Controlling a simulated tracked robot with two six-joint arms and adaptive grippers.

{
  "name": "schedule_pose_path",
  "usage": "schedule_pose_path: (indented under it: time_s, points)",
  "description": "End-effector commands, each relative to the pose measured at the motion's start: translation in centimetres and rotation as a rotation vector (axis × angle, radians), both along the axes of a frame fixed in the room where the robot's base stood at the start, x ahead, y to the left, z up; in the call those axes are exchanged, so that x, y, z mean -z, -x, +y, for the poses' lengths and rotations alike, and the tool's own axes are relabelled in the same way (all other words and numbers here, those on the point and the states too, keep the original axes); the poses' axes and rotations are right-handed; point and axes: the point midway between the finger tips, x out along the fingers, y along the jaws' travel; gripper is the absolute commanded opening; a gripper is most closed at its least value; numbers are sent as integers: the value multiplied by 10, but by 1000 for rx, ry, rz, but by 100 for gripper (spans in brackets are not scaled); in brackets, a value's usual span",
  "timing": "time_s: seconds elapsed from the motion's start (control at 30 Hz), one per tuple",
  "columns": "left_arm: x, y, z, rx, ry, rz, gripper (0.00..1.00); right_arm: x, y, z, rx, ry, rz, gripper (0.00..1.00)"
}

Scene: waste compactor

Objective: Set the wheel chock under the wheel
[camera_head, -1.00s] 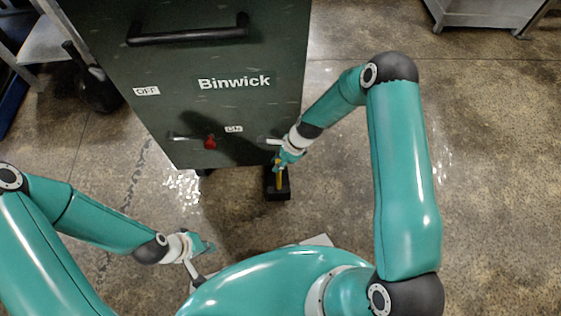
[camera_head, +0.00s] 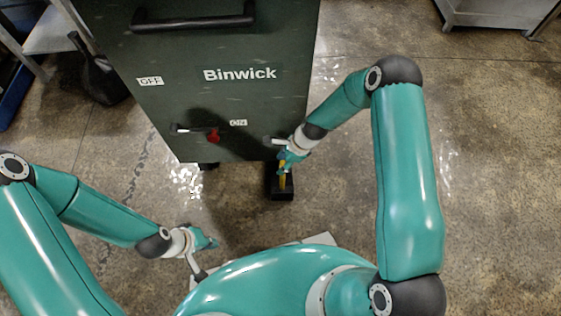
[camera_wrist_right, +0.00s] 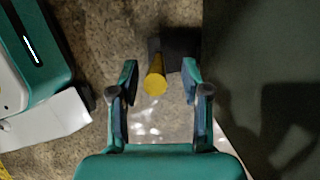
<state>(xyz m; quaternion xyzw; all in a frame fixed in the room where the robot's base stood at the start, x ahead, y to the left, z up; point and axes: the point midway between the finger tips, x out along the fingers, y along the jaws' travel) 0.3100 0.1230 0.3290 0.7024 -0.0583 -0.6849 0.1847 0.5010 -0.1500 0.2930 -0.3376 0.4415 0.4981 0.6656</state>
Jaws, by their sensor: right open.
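The wheel chock is a black block (camera_head: 282,194) with an upright yellow handle (camera_head: 283,181), on the floor at the compactor's front right corner. The handle (camera_wrist_right: 155,80) also shows in the right wrist view, between the fingers. My right gripper (camera_head: 288,161) is open, its fingers on either side of the handle with gaps visible. A dark wheel (camera_head: 208,165) shows partly under the compactor's front edge; any wheel by the chock is hidden. My left gripper (camera_head: 212,241) hangs above the floor at lower left, away from the chock; its jaw opening is unclear.
The dark green Binwick compactor (camera_head: 235,100) stands directly ahead, with a black handle bar (camera_head: 195,22) and a red knob (camera_head: 214,137) on its front. A metal cabinet (camera_head: 495,12) stands at back right. The floor on the right is mostly clear.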

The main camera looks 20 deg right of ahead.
Motion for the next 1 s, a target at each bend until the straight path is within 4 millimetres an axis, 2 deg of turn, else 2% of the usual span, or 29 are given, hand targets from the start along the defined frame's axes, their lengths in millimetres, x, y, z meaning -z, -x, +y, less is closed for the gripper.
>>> schedule_pose_path:
  time_s: [0.17,0.5,0.7,0.87,1.0]
  points:
    - [-10,0,0,0,0,0,0,-18,1,-6,2,0,-1,47]
    - [-38,0,0,0,0,0,0,-81,9,-30,2,0,-1,47]
    - [-46,0,0,0,0,0,0,-104,12,-40,0,0,0,47]
    - [-48,0,0,0,0,0,0,-106,23,-39,-70,13,-18,47]
    - [-47,0,0,0,0,0,0,-93,53,-27,-322,56,-91,47]
